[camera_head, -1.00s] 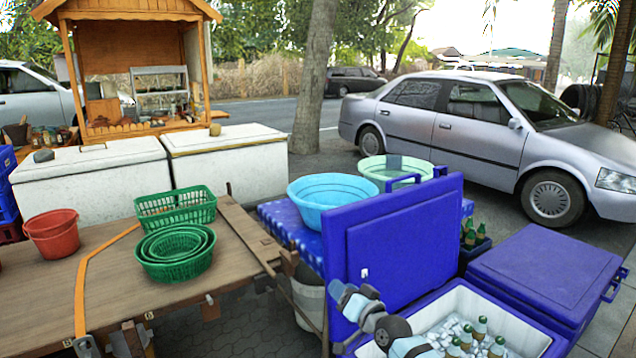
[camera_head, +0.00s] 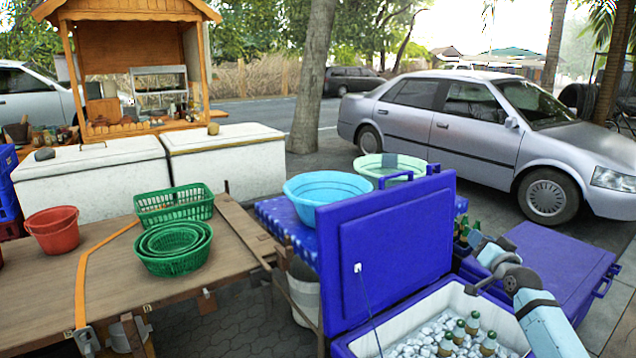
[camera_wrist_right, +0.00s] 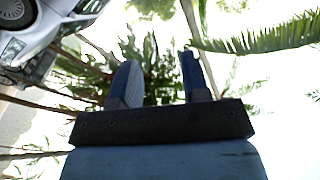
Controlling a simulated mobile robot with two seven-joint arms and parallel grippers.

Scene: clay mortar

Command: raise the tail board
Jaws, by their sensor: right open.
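The wooden cart bed (camera_head: 90,280) spans the left of the head view, with an orange strap (camera_head: 84,270) across it. A separate plank (camera_head: 240,225) lies along its right end and looks flat; I cannot tell for certain that this is the tail board. My right gripper (camera_head: 482,249) is above the closed blue cooler, to the right of the raised cooler lid and well apart from the cart. In the right wrist view it (camera_wrist_right: 158,72) is open and empty, with trees and sky beyond its fingers. My left gripper is not in view.
Green baskets (camera_head: 174,248) and a red bucket (camera_head: 53,231) stand on the cart. An open blue cooler with ice and bottles (camera_head: 440,335), its upright lid (camera_head: 395,240) and a light blue basin (camera_head: 328,187) stand between the plank and my right arm. A closed cooler (camera_head: 560,260) is at right.

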